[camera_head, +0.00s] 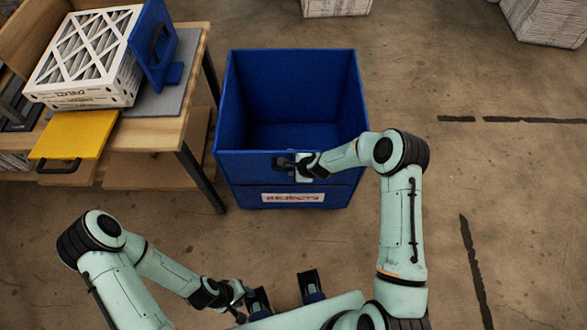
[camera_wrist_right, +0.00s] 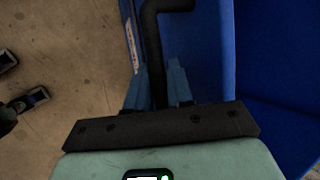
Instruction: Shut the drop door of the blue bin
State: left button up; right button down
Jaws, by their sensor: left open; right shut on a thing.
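The blue bin (camera_head: 293,62) stands open-topped on the floor in the middle of the head view, empty inside. Its drop door (camera_head: 245,168) is the upper part of the front, above the REJECTS label (camera_head: 293,198). The door stands up, close to the side walls' front edges; I cannot tell whether it is fully flush. My right gripper (camera_head: 287,163) is shut on the door's black handle, and the right wrist view shows the handle (camera_wrist_right: 153,45) between the fingers. My left gripper (camera_head: 238,299) is open and empty, low in the head view, apart from the bin.
A wooden table (camera_head: 150,133) stands left of the bin. It bears a white boxed filter (camera_head: 85,60), a blue piece with a handle (camera_head: 153,45) and a yellow panel (camera_head: 75,134). White boxes (camera_head: 548,20) stand at the back. The floor right of the bin is clear.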

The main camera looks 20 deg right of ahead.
jog(key=shift+w+r, duration=0.1)
jog(key=shift+w, duration=0.05)
jog(key=c, duration=1.1)
grip_release()
jog(key=shift+w, duration=0.1)
pick_arm(q)
jog(key=shift+f, duration=0.15)
pick_arm(e)
jog(key=v, duration=1.3)
jog(key=shift+r, duration=0.15)
jog(key=shift+d, duration=0.1)
pick_arm(q)
jog(key=r+p, duration=0.1)
jog(key=w+r+p, duration=0.1)
jog(key=r+p, duration=0.1)
jog(key=r, duration=0.1)
jog(key=shift+w, duration=0.35)
pick_arm(e)
jog(key=s+a+f+n+g, duration=0.2)
jog(key=s+f+n, duration=0.2)
jog(key=s, duration=0.5)
jog(key=s+a+f+n+g, duration=0.2)
jog(key=s+f+n, duration=0.2)
jog(key=s, duration=0.6)
jog(key=s+a+f+n+g, duration=0.1)
jog(key=s+f+n, duration=0.3)
jog(key=s+n, duration=0.4)
jog(key=shift+s+a+f+g, duration=0.3)
jog(key=shift+s+a+g, duration=0.1)
jog(key=shift+s+g, duration=0.5)
